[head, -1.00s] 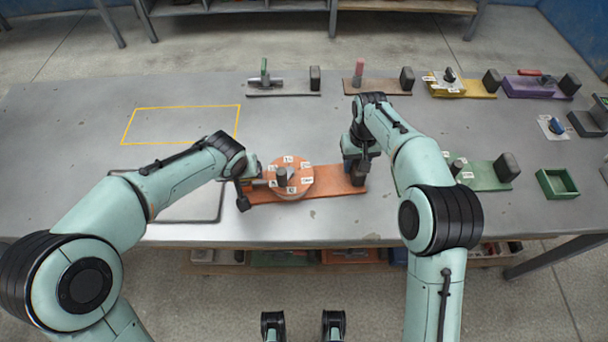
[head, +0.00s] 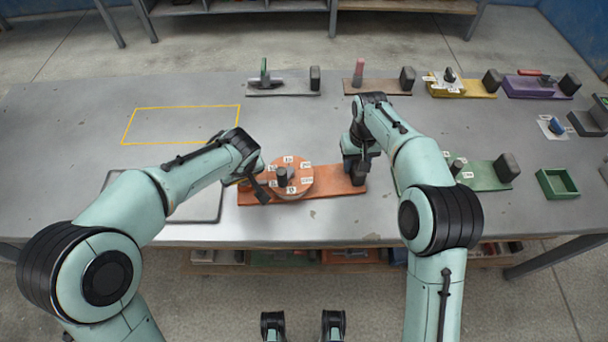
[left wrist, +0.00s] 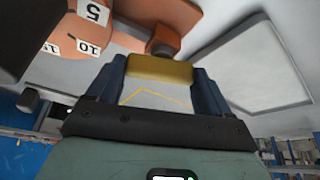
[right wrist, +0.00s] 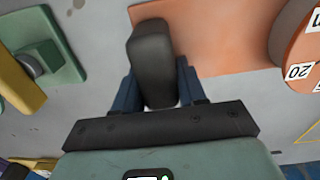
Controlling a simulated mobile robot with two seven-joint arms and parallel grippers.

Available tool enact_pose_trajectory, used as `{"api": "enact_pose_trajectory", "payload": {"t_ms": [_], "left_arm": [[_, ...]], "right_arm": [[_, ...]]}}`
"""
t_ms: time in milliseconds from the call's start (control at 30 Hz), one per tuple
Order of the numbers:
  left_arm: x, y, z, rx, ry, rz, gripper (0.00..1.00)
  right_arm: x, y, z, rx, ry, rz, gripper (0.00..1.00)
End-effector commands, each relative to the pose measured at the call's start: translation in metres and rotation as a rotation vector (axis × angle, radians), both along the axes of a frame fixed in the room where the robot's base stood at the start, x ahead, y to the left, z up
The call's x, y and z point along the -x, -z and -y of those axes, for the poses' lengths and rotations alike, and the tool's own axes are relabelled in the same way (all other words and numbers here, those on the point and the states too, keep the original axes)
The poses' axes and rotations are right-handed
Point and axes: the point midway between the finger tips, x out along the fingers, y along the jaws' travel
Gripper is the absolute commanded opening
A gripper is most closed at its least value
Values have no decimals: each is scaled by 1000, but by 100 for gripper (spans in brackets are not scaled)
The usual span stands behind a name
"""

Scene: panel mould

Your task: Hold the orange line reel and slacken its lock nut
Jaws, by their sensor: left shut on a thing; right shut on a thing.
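The orange line reel (head: 297,189) is a round disc with white number tags and a dark upright knob (head: 283,177). It sits on an orange base board (head: 334,182). My left gripper (head: 246,181) is at the reel's left side. In the left wrist view it is shut on an ochre piece (left wrist: 163,68), close to an orange-brown block (left wrist: 165,38) beside the reel (left wrist: 97,30). I cannot tell whether the ochre piece is the lock nut. My right gripper (head: 357,172) is shut on the black block (right wrist: 152,62) at the board's right end.
A green board (head: 484,175) and a green tray (head: 557,184) are on the right. Several boards with fixtures line the back, including a yellow one (head: 473,91). A yellow outlined area (head: 180,125) is empty. A grey panel (head: 195,208) lies under my left arm.

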Motion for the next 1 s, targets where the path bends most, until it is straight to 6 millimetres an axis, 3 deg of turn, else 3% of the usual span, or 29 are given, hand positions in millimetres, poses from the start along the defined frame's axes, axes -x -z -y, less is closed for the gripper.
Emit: {"api": "enact_pose_trajectory", "payload": {"t_ms": [100, 133, 167, 200, 433, 567, 1000], "left_arm": [[0, 0, 0, 1, 0, 0, 50], [0, 0, 0, 1, 0, 0, 87], [0, 0, 0, 0, 1, 0, 97], [0, 0, 0, 0, 1, 0, 100], [0, -2, 1, 1, 2, 1, 100], [4, -13, 3, 2, 1, 3, 100], [34, -93, 17, 3, 3, 4, 100]], "right_arm": [[0, 0, 0, 0, 1, 1, 0], [0, 0, 0, 0, 1, 1, 0], [0, 0, 0, 0, 1, 1, 0], [0, 0, 0, 0, 1, 1, 0], [0, 0, 0, 0, 1, 1, 0], [0, 0, 0, 0, 1, 1, 0], [0, 0, 0, 0, 0, 1, 0]]}}
